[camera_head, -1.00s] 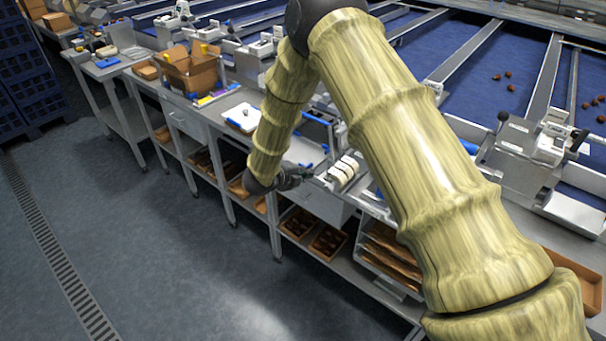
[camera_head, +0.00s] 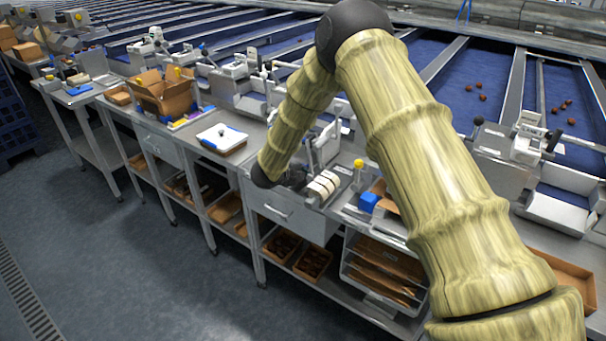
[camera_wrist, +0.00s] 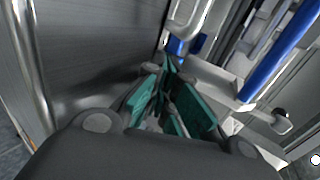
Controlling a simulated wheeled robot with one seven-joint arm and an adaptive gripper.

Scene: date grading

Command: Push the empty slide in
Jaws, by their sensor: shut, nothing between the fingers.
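My gripper (camera_wrist: 172,100) has teal finger pads and is shut with nothing between them. In the wrist view its tips lie near a small blue part (camera_wrist: 176,46) and a pale metal fitting. To the right is a light grey device with a long blue bar (camera_wrist: 272,60). I cannot make out for certain which part is the slide or whether it is empty. Contact with the device cannot be told.
A brushed metal surface (camera_wrist: 90,50) stands left of my gripper in the wrist view. A drawer (camera_head: 290,214) is under the bench edge, with brown trays (camera_head: 283,246) on the shelf below. The floor in front is clear.

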